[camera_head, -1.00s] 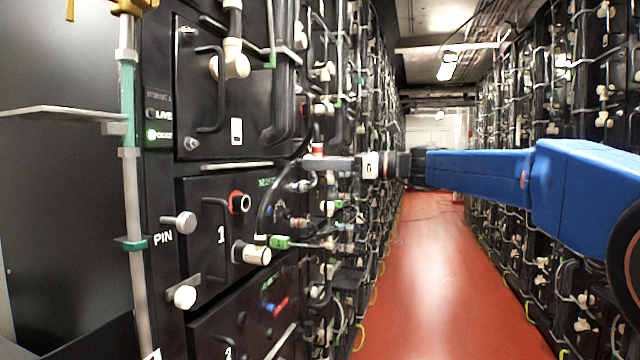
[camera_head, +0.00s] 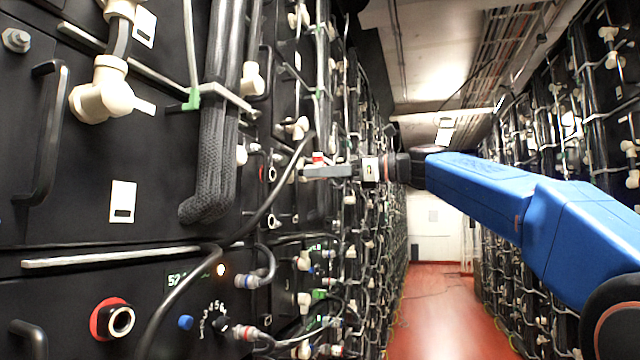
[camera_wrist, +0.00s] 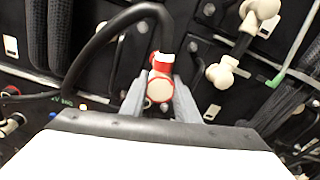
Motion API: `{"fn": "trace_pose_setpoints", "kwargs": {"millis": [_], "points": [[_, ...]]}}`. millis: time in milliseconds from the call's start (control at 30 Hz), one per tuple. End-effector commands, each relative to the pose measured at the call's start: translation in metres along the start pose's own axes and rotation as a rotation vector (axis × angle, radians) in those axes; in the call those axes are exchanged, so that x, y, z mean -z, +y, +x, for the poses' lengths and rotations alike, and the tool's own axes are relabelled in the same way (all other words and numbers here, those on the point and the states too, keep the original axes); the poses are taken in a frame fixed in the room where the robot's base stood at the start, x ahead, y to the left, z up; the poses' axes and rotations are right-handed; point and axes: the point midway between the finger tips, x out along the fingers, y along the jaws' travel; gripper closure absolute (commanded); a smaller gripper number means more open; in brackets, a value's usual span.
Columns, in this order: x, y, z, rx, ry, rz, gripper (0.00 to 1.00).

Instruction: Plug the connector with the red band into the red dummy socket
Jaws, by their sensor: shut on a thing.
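My gripper (camera_head: 325,171) is shut on a connector with a red band (camera_head: 318,158). In the wrist view the connector (camera_wrist: 160,86) stands between the two grey fingers (camera_wrist: 158,100), its pale round end ringed in red. A black cable runs from it, arching up and then down to the left. A red-ringed socket (camera_head: 112,320) is on the lower left panel, well left of and nearer than my gripper. Another small red-ringed fitting (camera_head: 271,174) is on the rack farther back. I cannot tell which is the dummy socket. The held connector is apart from both.
The black battery rack (camera_head: 60,220) fills the left, with a handle (camera_head: 45,130), white elbow fittings (camera_head: 104,92) and a braided hose (camera_head: 212,150) standing out. The black cable (camera_head: 265,205) hangs across its front. The red aisle floor (camera_head: 440,310) is clear; another rack lines the right.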

Motion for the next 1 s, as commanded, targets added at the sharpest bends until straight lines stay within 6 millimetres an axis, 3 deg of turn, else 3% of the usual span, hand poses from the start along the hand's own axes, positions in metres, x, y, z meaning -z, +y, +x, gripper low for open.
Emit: {"fn": "trace_pose_setpoints", "kwargs": {"millis": [533,1000], "points": [[0.0,0.0,0.005,-0.001,-0.001,0.0,0.99],[0.0,0.0,0.038,-0.001,-0.001,-0.001,0.99]]}}
